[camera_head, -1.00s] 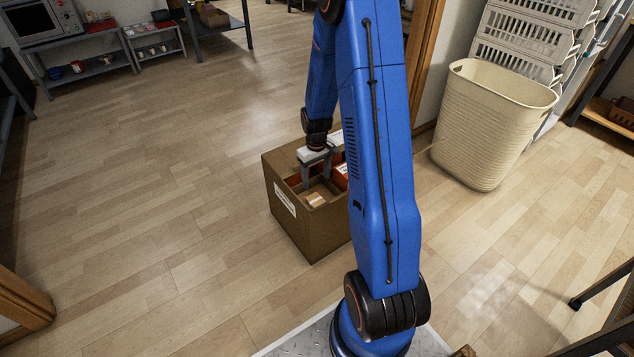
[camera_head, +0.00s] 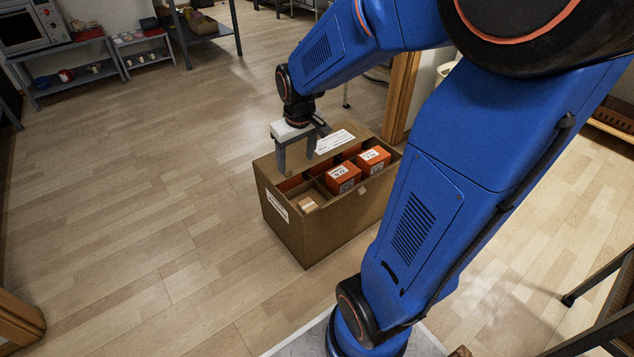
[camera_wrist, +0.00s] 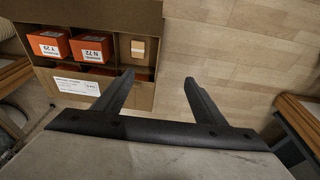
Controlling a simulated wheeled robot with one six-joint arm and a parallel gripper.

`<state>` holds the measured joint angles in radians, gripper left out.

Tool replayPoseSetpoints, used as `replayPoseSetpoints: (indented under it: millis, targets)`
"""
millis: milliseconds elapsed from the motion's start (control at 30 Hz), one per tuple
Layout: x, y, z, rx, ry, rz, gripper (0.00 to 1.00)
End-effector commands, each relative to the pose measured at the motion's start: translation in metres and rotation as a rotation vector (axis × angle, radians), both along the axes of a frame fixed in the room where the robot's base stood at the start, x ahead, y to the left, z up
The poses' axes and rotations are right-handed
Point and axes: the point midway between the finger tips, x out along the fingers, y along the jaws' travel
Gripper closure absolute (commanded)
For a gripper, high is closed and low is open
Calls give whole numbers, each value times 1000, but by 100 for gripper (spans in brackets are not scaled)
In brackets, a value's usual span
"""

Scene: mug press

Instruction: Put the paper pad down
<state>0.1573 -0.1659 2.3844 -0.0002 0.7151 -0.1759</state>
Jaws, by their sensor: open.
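My gripper (camera_head: 297,163) is open and empty above the far left part of a brown cardboard box (camera_head: 283,232). In the wrist view, the spread fingers (camera_wrist: 158,76) have nothing between them. A small tan block (camera_head: 308,204), possibly the paper pad, lies in a near left compartment of the box. It also shows in the wrist view (camera_wrist: 138,47), apart from the fingers. I cannot tell for sure that it is the pad. No other pad-like thing shows, and parts of the far compartments are hidden.
Two orange cartons, one marked N 72 (camera_wrist: 92,48) and one marked Y 29 (camera_wrist: 48,44), stand in the box's other near compartments. More orange shows in the far row. A door frame (camera_head: 400,95) stands behind the box. The floor to the left is clear.

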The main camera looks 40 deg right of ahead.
Motion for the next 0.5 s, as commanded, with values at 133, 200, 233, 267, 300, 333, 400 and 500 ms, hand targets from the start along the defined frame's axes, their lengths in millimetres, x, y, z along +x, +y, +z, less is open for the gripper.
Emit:
replayPoseSetpoints:
  millis: [133,200,233,267,300,333,400,500]
  targets:
    - [-31,16,29,1,-42,1,35]
    - [-46,23,40,2,-59,1,35]
    - [-52,26,45,2,-67,1,35]
    - [-59,29,49,4,-73,-1,35]
    - [-68,32,54,5,-82,-1,35]
    - [-74,34,58,5,-91,-1,35]
    - [-90,40,66,9,-107,-2,35]
    - [-113,47,76,13,-131,-2,35]
